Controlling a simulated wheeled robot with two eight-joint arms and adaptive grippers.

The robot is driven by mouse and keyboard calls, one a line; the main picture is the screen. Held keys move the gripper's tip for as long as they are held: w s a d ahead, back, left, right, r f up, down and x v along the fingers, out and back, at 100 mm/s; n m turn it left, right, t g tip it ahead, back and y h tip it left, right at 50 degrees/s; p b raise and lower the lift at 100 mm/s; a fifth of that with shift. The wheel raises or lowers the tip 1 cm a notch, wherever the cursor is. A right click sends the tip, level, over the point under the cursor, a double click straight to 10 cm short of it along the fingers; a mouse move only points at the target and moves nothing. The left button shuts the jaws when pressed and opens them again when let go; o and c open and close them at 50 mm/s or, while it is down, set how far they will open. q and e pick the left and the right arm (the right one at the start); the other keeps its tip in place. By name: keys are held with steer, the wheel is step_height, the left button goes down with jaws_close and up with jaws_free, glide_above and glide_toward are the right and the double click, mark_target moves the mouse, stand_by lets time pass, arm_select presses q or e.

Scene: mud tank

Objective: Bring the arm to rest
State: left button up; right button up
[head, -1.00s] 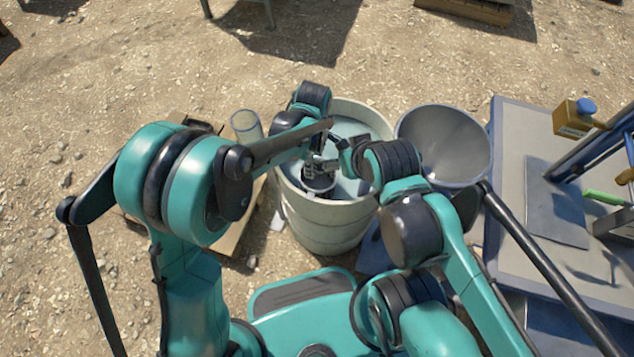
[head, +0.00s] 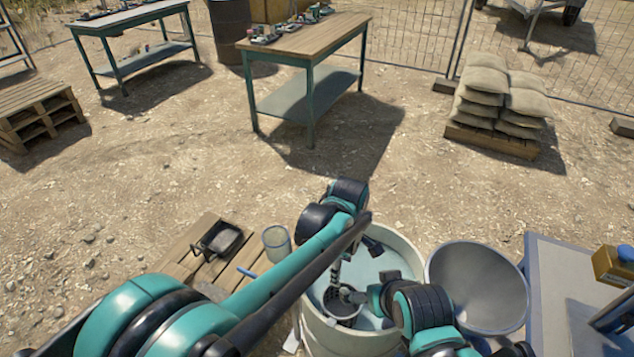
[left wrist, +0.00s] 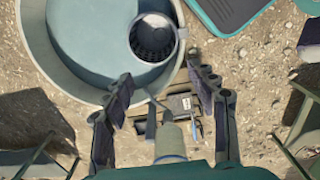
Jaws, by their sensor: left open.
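My left arm (head: 290,262) reaches from the left to the pale round tank (head: 405,258), its wrist (head: 345,198) at the far rim. My left gripper (left wrist: 162,82) is open in the left wrist view, with nothing clearly between its two dark fingers. The tank's rim (left wrist: 38,45) and a dark mesh cup (left wrist: 152,40) lie beyond the fingertips. In the head view the mesh cup (head: 342,308) is in the tank, partly hidden. My right arm (head: 425,310) comes in from the lower right. My right gripper (head: 352,295) is small beside the cup; its jaws are unclear.
A grey funnel-shaped bowl (head: 478,285) and a grey table (head: 545,268) stand right of the tank. A clear cylinder (head: 277,243) and a black tray (head: 218,238) on a wooden pallet (head: 178,262) are to its left. Open gravel lies behind, before a workbench (head: 315,38) and sandbags (head: 500,95).

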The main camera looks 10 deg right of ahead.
arm_select(q)
steer(key=a+r+m+t, duration=0.25)
steer(key=a+r, duration=0.25)
steer(key=a, duration=0.5)
steer(key=s+a+m+t, duration=0.2)
steer(key=s+a+m, duration=0.2)
steer(key=a, duration=0.6)
steer(key=s+a+r+m+t, duration=0.1)
steer(key=s+a+m, duration=0.3)
steer(key=a, duration=0.7)
steer(key=shift+s+m+t, duration=0.35)
steer(key=shift+s+t, duration=0.5)
steer(key=shift+s, duration=0.3)
